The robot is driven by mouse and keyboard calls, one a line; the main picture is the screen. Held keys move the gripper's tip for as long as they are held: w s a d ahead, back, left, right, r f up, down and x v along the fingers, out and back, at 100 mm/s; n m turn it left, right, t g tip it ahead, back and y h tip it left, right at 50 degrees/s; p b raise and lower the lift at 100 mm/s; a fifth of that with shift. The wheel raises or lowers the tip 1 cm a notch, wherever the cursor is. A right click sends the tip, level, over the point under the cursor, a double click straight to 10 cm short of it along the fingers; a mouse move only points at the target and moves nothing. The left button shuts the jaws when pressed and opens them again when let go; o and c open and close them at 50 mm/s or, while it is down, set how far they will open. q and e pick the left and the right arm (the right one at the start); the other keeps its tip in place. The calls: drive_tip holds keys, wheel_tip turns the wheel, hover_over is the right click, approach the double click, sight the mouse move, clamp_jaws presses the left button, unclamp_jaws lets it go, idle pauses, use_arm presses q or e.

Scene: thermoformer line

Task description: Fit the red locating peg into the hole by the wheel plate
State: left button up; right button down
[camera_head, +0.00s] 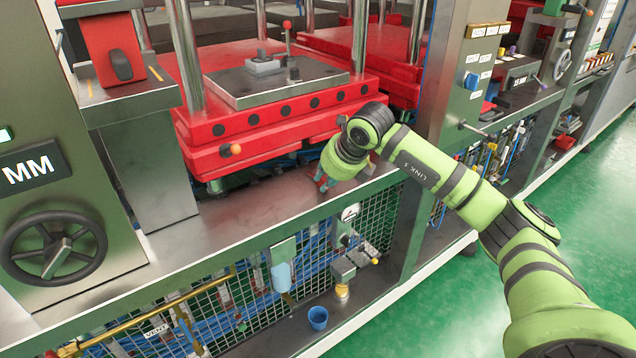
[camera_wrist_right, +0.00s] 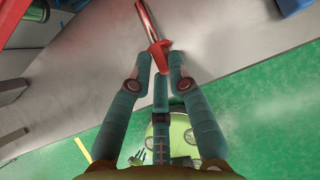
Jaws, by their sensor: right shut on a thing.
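My right gripper (camera_head: 322,181) is low over the steel ledge, in front of the red press block. In the right wrist view its teal fingers (camera_wrist_right: 160,72) are shut on the red locating peg (camera_wrist_right: 148,22), gripping around its flanged end. The peg's shiny shaft points away from the fingers over grey metal. My left gripper is not in view.
The steel ledge (camera_head: 225,222) is bare between the wheel plate and my gripper. The red press block (camera_head: 270,125) overhangs behind it. Below are a mesh guard (camera_head: 225,318), a gauge (camera_head: 350,212) and a blue cup (camera_head: 318,318).

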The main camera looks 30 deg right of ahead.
idle(0.4)
wheel_tip(320, 180, up, 6)
drive_tip(key=p, duration=0.4)
idle(0.7)
